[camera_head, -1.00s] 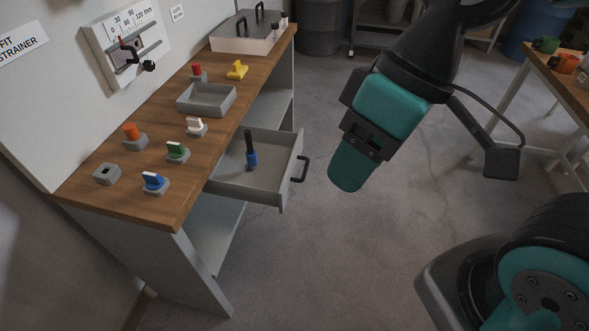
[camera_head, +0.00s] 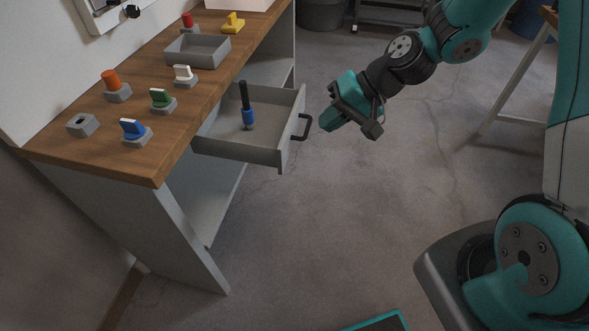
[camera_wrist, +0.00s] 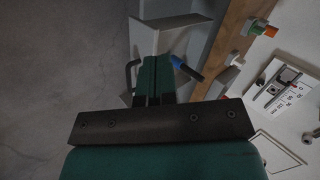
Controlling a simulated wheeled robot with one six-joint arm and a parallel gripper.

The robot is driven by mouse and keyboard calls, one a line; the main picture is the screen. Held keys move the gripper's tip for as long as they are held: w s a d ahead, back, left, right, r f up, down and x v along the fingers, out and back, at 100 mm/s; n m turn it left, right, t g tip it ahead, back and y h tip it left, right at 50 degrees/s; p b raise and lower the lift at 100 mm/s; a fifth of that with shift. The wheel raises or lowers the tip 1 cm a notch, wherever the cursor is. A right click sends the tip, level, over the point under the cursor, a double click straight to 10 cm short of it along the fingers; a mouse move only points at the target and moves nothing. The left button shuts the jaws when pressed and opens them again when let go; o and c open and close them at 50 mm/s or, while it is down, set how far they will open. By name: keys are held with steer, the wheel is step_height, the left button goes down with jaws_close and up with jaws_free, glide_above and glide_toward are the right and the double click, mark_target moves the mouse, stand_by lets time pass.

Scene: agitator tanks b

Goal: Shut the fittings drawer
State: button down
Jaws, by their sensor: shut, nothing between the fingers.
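The grey fittings drawer (camera_head: 238,147) stands pulled out from under the wooden bench top, with a dark bar handle (camera_head: 303,128) on its front. A blue and black tool (camera_head: 247,110) stands upright inside it. My gripper (camera_head: 326,122) is shut and empty, just right of the handle and apart from it in the head view. In the wrist view my shut fingers (camera_wrist: 153,72) point toward the drawer (camera_wrist: 155,35), with the handle (camera_wrist: 130,75) to their left and the blue and black tool (camera_wrist: 184,67) to their right.
The bench top (camera_head: 140,85) holds a grey tray (camera_head: 198,51) and several coloured fittings, such as a blue one (camera_head: 133,130). A bench side panel (camera_head: 190,235) stands below its near end.

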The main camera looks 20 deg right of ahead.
steer(key=w+d+f+m+t+b, duration=0.25)
steer(key=d+f+m, duration=0.2)
steer(key=f, duration=0.65)
glide_toward(285, 159)
steer(key=shift+n, duration=0.25)
steer(key=x, duration=0.5)
steer(key=shift+d+f, duration=0.15)
steer(key=shift+f, duration=0.5)
steer(key=shift+w+a, duration=0.4)
steer(key=shift+a, duration=0.2)
